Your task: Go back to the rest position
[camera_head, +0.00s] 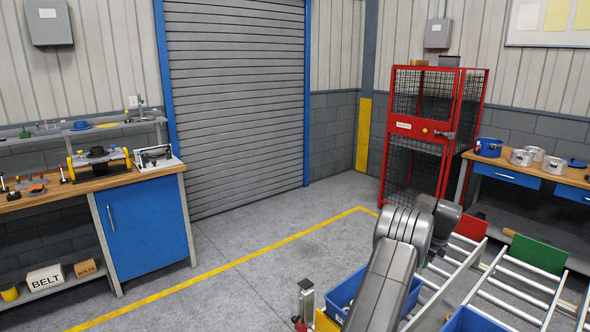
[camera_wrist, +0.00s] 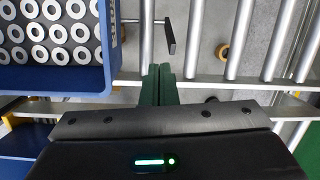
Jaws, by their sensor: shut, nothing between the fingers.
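My gripper (camera_wrist: 158,80) shows in the wrist view with its two dark green fingers together and nothing between them. It is over a roller conveyor (camera_wrist: 222,78), beside a blue bin (camera_wrist: 62,78) at the upper left that holds many metal rings (camera_wrist: 57,33). In the head view my grey arm reaches from the bottom edge out over the conveyor at the lower right. The gripper itself is hidden behind the arm there.
A blue bin (camera_head: 345,295) stands beside my arm, and another blue bin (camera_head: 472,321) is at the bottom right. A red mesh cage (camera_head: 416,127) stands behind. Workbenches (camera_head: 100,186) line the left and right. The floor (camera_head: 240,292) at centre left is clear.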

